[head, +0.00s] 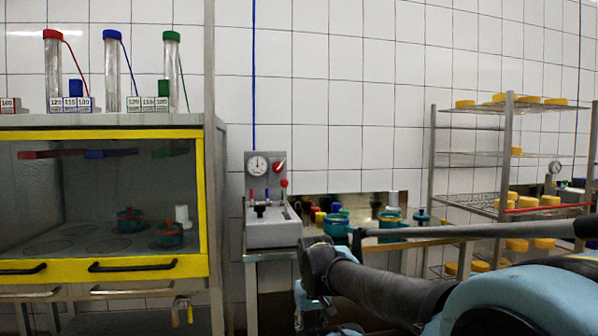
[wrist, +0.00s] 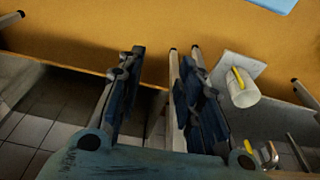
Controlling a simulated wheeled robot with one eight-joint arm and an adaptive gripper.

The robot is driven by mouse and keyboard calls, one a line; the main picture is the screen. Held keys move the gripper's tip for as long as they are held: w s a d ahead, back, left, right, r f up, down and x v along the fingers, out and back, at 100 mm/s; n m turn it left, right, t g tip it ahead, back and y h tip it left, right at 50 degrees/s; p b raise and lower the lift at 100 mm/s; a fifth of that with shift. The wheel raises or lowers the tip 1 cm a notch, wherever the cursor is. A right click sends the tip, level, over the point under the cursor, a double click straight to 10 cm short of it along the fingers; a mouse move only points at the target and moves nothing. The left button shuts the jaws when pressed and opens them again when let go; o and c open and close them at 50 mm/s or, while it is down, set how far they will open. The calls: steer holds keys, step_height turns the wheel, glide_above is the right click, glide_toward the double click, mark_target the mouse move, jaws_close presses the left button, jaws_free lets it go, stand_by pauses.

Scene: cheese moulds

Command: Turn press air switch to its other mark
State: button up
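A grey press panel (head: 266,190) stands on the grey press base (head: 274,236) in the middle of the head view. It carries a round white gauge (head: 258,165) and a red knob (head: 279,167) with a pale pointer, seemingly the air switch. The marks around it are too small to read. My gripper (wrist: 163,95) is open in the wrist view, with its two dark blue fingers apart and nothing between them. In the head view it is partly hidden below my arm, lower than the panel and apart from it. The switch is not in the wrist view.
A yellow-framed cabinet (head: 202,190) stands left of the press. A counter with teal pots (head: 337,222) lies right of it, and a grey bar (head: 470,231) crosses in front. A wire rack (head: 508,150) holds yellow cheeses.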

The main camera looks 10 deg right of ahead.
steer(key=shift+d, duration=0.3)
steer(key=o, duration=0.4)
steer(key=shift+r, duration=0.1)
steer(key=shift+o, duration=0.5)
steer(key=r, duration=0.1)
steer(key=w, duration=0.1)
steer(key=r, duration=0.1)
steer(key=shift+w+d+r+t, duration=0.15)
steer(key=shift+d+r+t, duration=0.15)
steer(key=shift+r, duration=0.05)
step_height(320, 180, up, 41)
steer(key=t+h, duration=0.2)
steer(key=t, duration=0.9)
glide_above(278, 167)
steer(key=s+a, duration=0.2)
steer(key=s, duration=1.4)
steer(key=x, duration=1.6)
steer(key=shift+w+f, duration=0.15)
steer(key=shift+f, duration=0.4)
steer(key=shift+a, duration=0.1)
steer(key=c, duration=1.1)
